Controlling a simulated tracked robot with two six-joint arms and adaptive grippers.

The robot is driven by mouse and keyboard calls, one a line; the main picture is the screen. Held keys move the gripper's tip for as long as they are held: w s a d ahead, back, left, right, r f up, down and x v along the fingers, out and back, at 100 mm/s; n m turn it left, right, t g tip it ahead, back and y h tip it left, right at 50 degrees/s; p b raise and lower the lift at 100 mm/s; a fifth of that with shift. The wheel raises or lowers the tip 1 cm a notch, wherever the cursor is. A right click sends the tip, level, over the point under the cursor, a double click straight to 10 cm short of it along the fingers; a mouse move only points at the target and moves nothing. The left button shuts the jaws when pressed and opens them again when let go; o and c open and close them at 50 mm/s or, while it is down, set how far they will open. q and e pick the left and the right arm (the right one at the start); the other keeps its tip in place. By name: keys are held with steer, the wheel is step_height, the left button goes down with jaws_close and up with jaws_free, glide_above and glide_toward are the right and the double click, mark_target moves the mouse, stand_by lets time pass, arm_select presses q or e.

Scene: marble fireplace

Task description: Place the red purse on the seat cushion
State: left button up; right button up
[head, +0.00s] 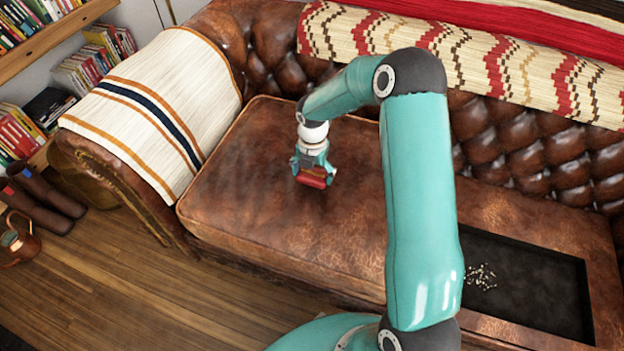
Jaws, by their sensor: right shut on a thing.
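The red purse (312,180) is small and shows below my right gripper (313,172). My right gripper is shut on it, over the middle of the sofa's seat. The brown leather seat cushion (258,215) lies under and around them. I cannot tell whether the purse touches the cushion or hangs just above it. My right arm crosses the view and hides part of the cushion and the backrest. My left gripper is not in view.
A striped throw (160,105) covers the left armrest and a patterned blanket (470,60) the backrest. Bookshelves, boots (45,195) and a copper can (18,240) stand at the left. The cushion's left part is clear.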

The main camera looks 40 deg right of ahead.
mark_target(313, 175)
steer(key=shift+f, duration=1.3)
steer(key=shift+f, duration=0.1)
steer(key=o, duration=0.9)
steer(key=shift+o, duration=0.2)
step_height(313, 175, up, 12)
steer(key=shift+r+p, duration=0.15)
steer(key=shift+p, duration=0.5)
